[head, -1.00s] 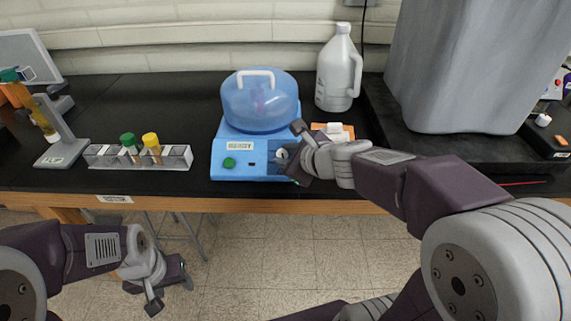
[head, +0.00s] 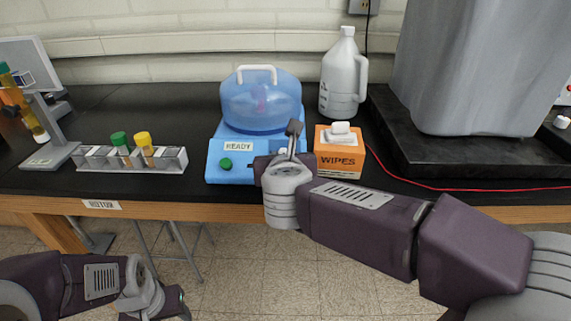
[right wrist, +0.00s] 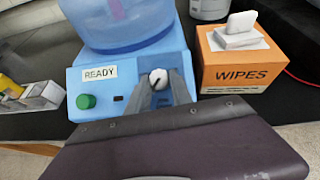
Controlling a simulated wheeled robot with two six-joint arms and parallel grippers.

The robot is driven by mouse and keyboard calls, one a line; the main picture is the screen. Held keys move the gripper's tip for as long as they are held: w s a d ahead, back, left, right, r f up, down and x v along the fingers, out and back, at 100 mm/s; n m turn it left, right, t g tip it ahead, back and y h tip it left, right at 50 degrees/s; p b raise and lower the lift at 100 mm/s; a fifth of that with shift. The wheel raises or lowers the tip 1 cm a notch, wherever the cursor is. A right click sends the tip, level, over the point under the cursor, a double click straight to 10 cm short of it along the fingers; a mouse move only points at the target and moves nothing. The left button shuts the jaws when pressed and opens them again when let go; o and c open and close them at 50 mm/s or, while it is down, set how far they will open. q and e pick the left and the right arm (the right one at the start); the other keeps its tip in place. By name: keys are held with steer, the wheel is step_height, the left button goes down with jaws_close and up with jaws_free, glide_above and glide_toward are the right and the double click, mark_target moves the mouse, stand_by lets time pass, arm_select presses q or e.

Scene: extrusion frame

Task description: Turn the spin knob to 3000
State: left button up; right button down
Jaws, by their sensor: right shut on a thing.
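A blue centrifuge (head: 216,170) with a clear blue domed lid (head: 260,102) stands on the black bench. Its small panel reads READY, with a green button (head: 225,163) at the left. The white spin knob (right wrist: 158,77) is on the right of the front face. My right gripper (right wrist: 160,92) is shut on the knob, one finger on each side. Its fingers and wrist hide much of the knob and any scale marks around it.
An orange wipes box (head: 340,163) stands close to the right of the centrifuge. A white jug (head: 341,85) is behind it. A tube rack (head: 170,160) with green- and yellow-capped tubes is on the left. A large grey machine (head: 470,70) and a red cable (head: 450,187) are on the right.

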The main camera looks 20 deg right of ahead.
steer(key=shift+a+f+m, duration=0.1)
steer(key=shift+f+m, duration=0.15)
steer(key=shift+m, duration=0.25)
steer(key=shift+r+m+g+h+p, duration=0.15)
steer(key=shift+m+g+h+p, duration=0.15)
steer(key=shift+m+h+p, duration=0.9)
steer(key=shift+m+p, duration=0.2)
steer(key=shift+m, duration=0.4)
steer(key=shift+a, duration=0.1)
steer(key=c, duration=1.1)
jaws_free()
steer(key=shift+c, duration=0.2)
steer(key=shift+w+r, duration=0.1)
